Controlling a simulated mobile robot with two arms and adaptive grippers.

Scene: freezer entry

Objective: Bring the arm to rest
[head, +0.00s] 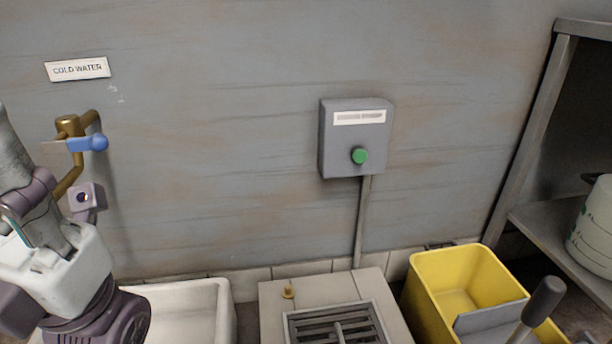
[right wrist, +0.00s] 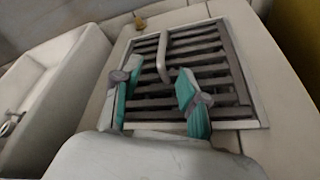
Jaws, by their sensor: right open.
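In the head view my left arm comes in at the left edge, in front of the wall and beside the tap. My left gripper (head: 28,212) is partly cut off and overlapped by its own parts, so its opening does not show. My right gripper (right wrist: 155,92) shows only in the right wrist view. Its two teal-padded fingers are apart, with nothing between them. They appear over the near part of a slatted floor grate (right wrist: 200,60) with a raised handle (right wrist: 172,58); whether they touch it cannot be told.
A brass tap (head: 68,126) with a blue lever (head: 92,142) is on the wall above a white basin (head: 190,298). A grey box (head: 340,150) with a green button (head: 359,156) hangs mid-wall. A yellow bucket (head: 425,290) and a shelf (head: 550,235) stand right.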

